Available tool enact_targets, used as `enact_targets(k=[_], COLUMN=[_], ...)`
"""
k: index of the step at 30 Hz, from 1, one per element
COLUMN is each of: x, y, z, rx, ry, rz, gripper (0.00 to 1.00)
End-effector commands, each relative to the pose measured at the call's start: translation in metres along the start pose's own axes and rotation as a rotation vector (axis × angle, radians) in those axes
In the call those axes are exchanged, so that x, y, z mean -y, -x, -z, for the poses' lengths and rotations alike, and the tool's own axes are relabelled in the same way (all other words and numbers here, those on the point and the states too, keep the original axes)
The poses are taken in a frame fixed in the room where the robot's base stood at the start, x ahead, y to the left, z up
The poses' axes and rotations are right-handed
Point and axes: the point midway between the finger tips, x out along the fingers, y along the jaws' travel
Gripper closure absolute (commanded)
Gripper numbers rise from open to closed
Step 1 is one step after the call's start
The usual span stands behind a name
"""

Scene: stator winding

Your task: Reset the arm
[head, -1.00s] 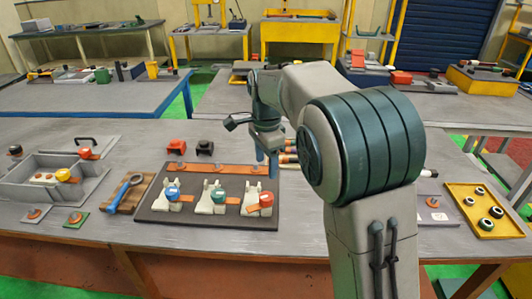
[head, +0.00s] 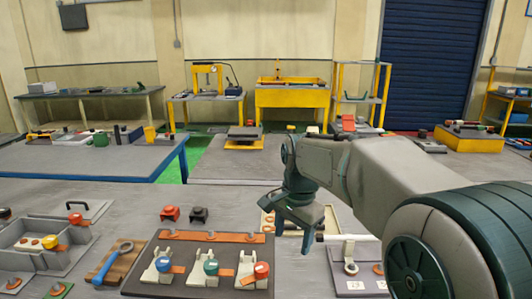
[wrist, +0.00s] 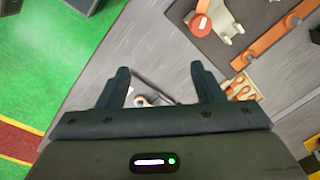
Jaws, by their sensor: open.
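My gripper (head: 306,226) is at the end of my grey and teal arm, raised above the workbench (head: 110,200) to the right of the dark fixture mat. In the wrist view my gripper (wrist: 160,88) is open, its two dark fingers apart with nothing held between them. Below and beyond the fingers lie the grey bench top and a small dark tool with a ring-like end (wrist: 145,100). My arm hides part of the bench's right side.
The dark mat (head: 140,282) holds white fixtures with blue, teal and red tops. A grey bin (head: 62,262) stands at the left, with a blue-handled tool (head: 108,262) between. Other workbenches stand behind. The wrist view shows green floor (wrist: 45,75) past the bench edge.

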Motion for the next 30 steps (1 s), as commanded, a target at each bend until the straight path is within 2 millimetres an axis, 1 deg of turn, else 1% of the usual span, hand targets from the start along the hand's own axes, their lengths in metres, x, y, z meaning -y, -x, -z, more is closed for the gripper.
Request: enact_targets(k=[1, 6, 12, 15, 18, 21, 24, 30], x=[-0.022, -0.084, -0.150, -0.175, -0.192, -0.200, -0.204, -0.204], y=[0.003, 0.000, -0.016, -0.027, -0.036, -0.041, -0.044, -0.044], z=[-0.003, -0.018, -0.044, -0.056, -0.065, -0.070, -0.071, -0.071], rx=[-0.008, -0.052, -0.125, -0.157, -0.181, -0.196, -0.200, -0.200], ry=[0.055, 0.277, 0.534, 0.641, 0.718, 0.764, 0.782, 0.784], rz=[0.016, 0.050, 0.058, 0.048, 0.037, 0.029, 0.025, 0.025], gripper=[0.39, 0.39, 0.39, 0.39, 0.39, 0.39, 0.39, 0.39])
